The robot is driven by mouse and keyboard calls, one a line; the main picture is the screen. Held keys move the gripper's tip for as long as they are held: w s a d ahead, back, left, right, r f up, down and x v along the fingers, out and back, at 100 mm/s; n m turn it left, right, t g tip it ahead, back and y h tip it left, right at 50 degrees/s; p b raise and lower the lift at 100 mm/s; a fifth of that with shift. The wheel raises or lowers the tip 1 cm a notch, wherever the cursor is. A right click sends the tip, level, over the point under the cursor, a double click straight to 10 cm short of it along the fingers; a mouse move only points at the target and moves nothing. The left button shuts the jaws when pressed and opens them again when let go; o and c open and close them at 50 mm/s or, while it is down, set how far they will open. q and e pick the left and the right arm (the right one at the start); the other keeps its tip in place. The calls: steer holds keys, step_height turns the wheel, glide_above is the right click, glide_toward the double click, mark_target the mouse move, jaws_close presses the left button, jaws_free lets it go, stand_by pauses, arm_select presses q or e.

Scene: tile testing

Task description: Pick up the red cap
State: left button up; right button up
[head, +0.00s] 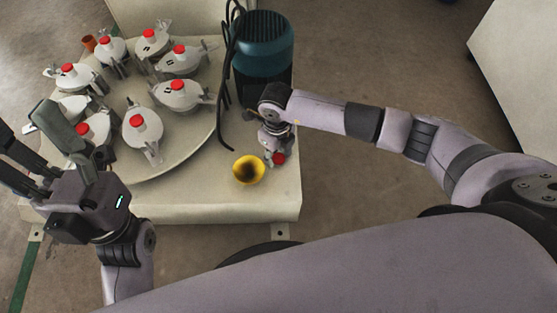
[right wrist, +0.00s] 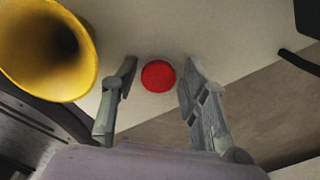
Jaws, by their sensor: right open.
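A round red cap (head: 279,158) lies on the pale table near its front right corner, beside a yellow funnel-like piece (head: 248,170). In the right wrist view the red cap (right wrist: 158,76) shows between and just beyond the fingertips of my right gripper (right wrist: 155,78). My right gripper is open, with a gap on each side of the cap, and points down at it. In the head view my right gripper (head: 277,146) partly covers the cap. My left gripper (head: 45,150) is raised at the left with its fingers spread apart, and it looks empty.
A round plate (head: 185,152) on the table (head: 205,208) carries several white parts with red caps. A teal motor (head: 262,45) with black cables (head: 224,90) stands behind my right gripper. The yellow piece (right wrist: 48,48) is close on the left in the wrist view. Floor is free to the right.

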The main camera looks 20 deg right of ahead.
steer(key=shift+f, duration=0.15)
steer(key=shift+c, duration=0.5)
steer(key=c, duration=0.4)
